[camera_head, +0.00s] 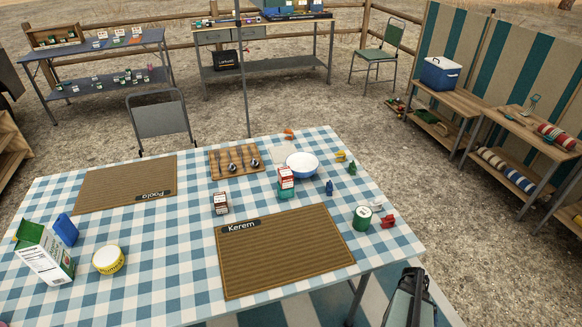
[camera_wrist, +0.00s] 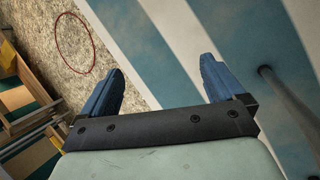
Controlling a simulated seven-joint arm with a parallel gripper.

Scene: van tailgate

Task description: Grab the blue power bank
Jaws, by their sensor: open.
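A blue slab with rounded edges (camera_head: 65,230), which looks like the power bank, is at the left end of the checked table. It is tilted beside a green and white carton (camera_head: 44,254), which stands in front of its lower left part. In the wrist view my gripper (camera_wrist: 161,72) is open, its two blue fingers wide apart with nothing between them. It points at a striped floor mat and gravel, not at the blue slab. In the head view part of my arm shows beyond the table's near right corner, far from the slab.
The Kerem placemat (camera_head: 285,255) and Paola placemat (camera_head: 115,185) are bare.

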